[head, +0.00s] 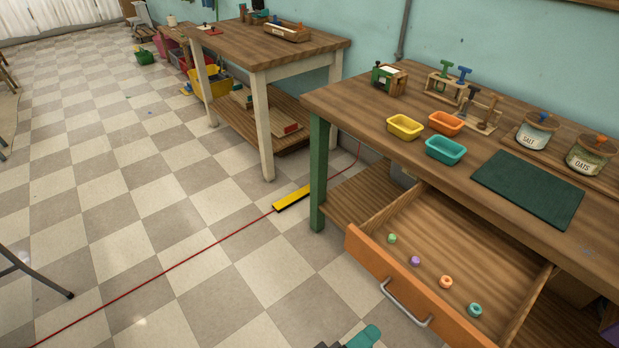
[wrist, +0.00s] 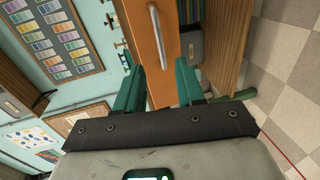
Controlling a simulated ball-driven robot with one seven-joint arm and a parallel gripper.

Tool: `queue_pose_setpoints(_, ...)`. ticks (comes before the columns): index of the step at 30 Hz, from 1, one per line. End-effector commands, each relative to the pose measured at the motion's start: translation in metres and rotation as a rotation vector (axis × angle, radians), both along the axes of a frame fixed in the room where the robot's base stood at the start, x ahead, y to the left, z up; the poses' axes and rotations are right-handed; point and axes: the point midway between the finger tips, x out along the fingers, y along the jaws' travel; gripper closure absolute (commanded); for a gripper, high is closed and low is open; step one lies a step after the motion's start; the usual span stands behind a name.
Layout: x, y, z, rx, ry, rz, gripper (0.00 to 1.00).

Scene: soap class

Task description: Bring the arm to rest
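My gripper (wrist: 159,78) shows in the wrist view with its two teal fingers apart and nothing between them. Behind the gap is the orange front of the drawer (wrist: 143,48) with its metal handle (wrist: 158,32); the handle is beyond the fingertips. In the head view only a teal part of my gripper (head: 363,337) shows at the bottom edge, left of and apart from the drawer handle (head: 405,304). The drawer (head: 372,262) is pulled open under the workbench and holds several small coloured rings.
The workbench (head: 340,95) carries yellow, orange and teal trays, a dark green mat (head: 528,187), jars and wooden stands. A second table (head: 265,58) stands behind. A yellow-topped strip (head: 292,199) and red cord cross the floor. Open floor lies to the left; a chair leg (head: 38,275) is at far left.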

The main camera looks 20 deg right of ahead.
Motion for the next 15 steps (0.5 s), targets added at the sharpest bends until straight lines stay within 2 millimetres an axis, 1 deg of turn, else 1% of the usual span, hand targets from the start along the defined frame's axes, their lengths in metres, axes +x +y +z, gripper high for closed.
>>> queue_pose_setpoints(3, 0.000, 0.000, 0.000, 0.000, 0.000, 0.000, 0.62)
queue_pose_setpoints(5, -0.002, -0.008, 0.000, 0.027, 0.016, -0.018, 0.62)
queue_pose_setpoints(8, -0.009, -0.033, -0.005, 0.129, 0.070, -0.076, 0.62)
queue_pose_setpoints(10, -0.020, -0.056, -0.010, 0.242, 0.120, -0.131, 0.62)
queue_pose_setpoints(12, -0.033, -0.077, -0.016, 0.377, 0.165, -0.185, 0.62)
queue_pose_setpoints(15, -0.054, -0.099, -0.022, 0.576, 0.208, -0.247, 0.62)
